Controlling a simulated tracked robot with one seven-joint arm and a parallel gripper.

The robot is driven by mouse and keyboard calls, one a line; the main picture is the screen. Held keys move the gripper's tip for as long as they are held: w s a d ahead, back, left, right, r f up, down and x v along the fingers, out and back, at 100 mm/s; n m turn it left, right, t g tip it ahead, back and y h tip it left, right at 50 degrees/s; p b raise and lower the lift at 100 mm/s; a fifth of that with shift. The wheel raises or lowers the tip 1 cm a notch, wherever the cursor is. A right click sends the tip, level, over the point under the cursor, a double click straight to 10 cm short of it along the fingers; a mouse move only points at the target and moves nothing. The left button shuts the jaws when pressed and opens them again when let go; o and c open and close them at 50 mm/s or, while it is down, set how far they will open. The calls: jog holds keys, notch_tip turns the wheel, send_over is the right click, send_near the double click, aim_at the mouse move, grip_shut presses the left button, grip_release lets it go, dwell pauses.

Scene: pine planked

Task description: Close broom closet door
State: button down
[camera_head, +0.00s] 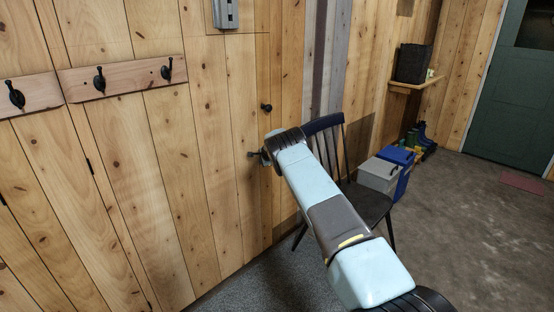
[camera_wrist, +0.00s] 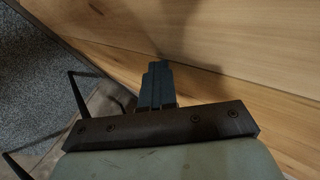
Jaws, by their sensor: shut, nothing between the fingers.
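The broom closet door (camera_head: 185,150) looks like a pine-planked panel matching the wall, with dark hinges on its left and a small dark knob (camera_head: 266,107) near its right edge. It looks nearly flush with the wall; I cannot tell whether a small gap remains. My gripper (camera_head: 254,155) is below the knob, close to the door's right side. In the wrist view my gripper (camera_wrist: 159,66) is shut and empty, its tips at or very near the pine boards (camera_wrist: 215,45) beside a dark seam. Contact is unclear.
A dark chair (camera_head: 365,200) stands behind my arm. Grey and blue bins (camera_head: 379,175) and boots (camera_head: 422,136) line the wall beyond. Hook rails (camera_head: 125,78) are on the left. Open floor (camera_head: 470,215) lies to the right, toward a green door (camera_head: 510,95).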

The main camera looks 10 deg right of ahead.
jog(key=s+d+r, duration=0.6)
jog(key=s+r, duration=0.1)
jog(key=s, duration=0.2)
jog(key=s+d+r+m+t+h, duration=0.15)
jog(key=s+r+m, duration=0.25)
jog(key=r+m, duration=0.55)
jog(key=s+d+r+m+h, duration=0.25)
jog(key=s+r+m, duration=0.25)
jog(key=r, duration=1)
jog(key=s+d+r+m+h, duration=0.2)
jog(key=s+d+r+m, duration=0.1)
jog(key=s+r+m, duration=1.3)
jog(key=s+r+m+g, duration=0.25)
jog(key=s+m, duration=0.95)
jog(key=s, duration=1.1)
jog(key=s+a+f+m+g+y, duration=0.1)
jog(key=s+m, duration=0.3)
jog(key=s, duration=0.4)
jog(key=s+a+f+m+y, duration=0.1)
jog(key=s+a+f+m, duration=0.2)
jog(key=s, duration=0.5)
jog(key=s+a+f+m+g+y, duration=0.1)
jog(key=s+a+f+m+y, duration=0.1)
jog(key=s+m, duration=0.5)
jog(key=shift+s+a+f+g, duration=0.3)
jog(key=shift+s+a+f, duration=0.1)
jog(key=shift+s+f, duration=0.3)
